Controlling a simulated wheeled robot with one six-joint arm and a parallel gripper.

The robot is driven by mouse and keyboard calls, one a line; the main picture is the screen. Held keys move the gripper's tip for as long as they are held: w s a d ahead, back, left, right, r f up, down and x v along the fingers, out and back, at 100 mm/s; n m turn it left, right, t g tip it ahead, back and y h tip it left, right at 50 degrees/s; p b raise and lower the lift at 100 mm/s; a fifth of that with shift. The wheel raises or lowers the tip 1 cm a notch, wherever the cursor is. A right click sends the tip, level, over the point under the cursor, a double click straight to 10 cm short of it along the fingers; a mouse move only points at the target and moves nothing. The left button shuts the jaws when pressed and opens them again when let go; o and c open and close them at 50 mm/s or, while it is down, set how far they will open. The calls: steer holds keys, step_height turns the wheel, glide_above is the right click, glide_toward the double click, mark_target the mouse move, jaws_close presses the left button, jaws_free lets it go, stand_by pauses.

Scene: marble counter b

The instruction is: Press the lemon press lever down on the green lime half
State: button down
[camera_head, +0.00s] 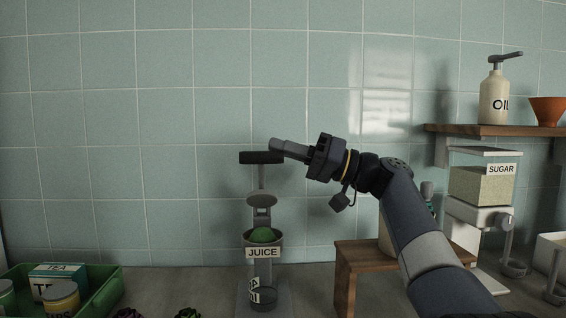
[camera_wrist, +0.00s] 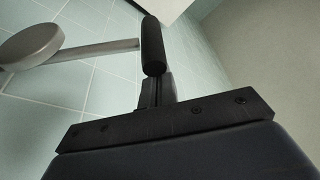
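The lemon press (camera_head: 262,270) stands on the counter, its lever raised. The lever's black handle (camera_head: 256,158) lies level at the top, and its round pressing disc (camera_head: 262,200) hangs above the cup. The green lime half (camera_head: 263,235) sits in the cup labelled JUICE, apart from the disc. My gripper (camera_head: 275,146) is shut, with its tips at the right end of the handle, seemingly just above it; contact is unclear. In the wrist view the handle (camera_wrist: 152,45) extends beyond the closed fingers (camera_wrist: 156,90), with the disc (camera_wrist: 32,46) at left. The lime is out of that view.
A green crate (camera_head: 100,290) with a tea box and tins stands at the left. A wooden stand (camera_head: 352,250) is right of the press, beside my arm. A sugar dispenser (camera_head: 482,185) and a shelf (camera_head: 495,130) with an oil bottle (camera_head: 494,97) are further right.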

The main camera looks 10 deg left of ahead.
steer(key=s+d+f+n+b, duration=0.1)
steer(key=s+f+b, duration=0.4)
steer(key=f+b, duration=0.3)
steer(key=shift+s+d+b, duration=0.2)
steer(key=shift+b, duration=0.7)
steer(key=v, duration=0.7)
steer(key=shift+d+p, duration=0.25)
steer(key=shift+p, duration=0.2)
steer(key=shift+a, duration=0.1)
steer(key=r+x, duration=0.1)
steer(key=x, duration=0.6)
steer(key=shift+w+a, duration=0.15)
steer(key=shift+a, duration=0.1)
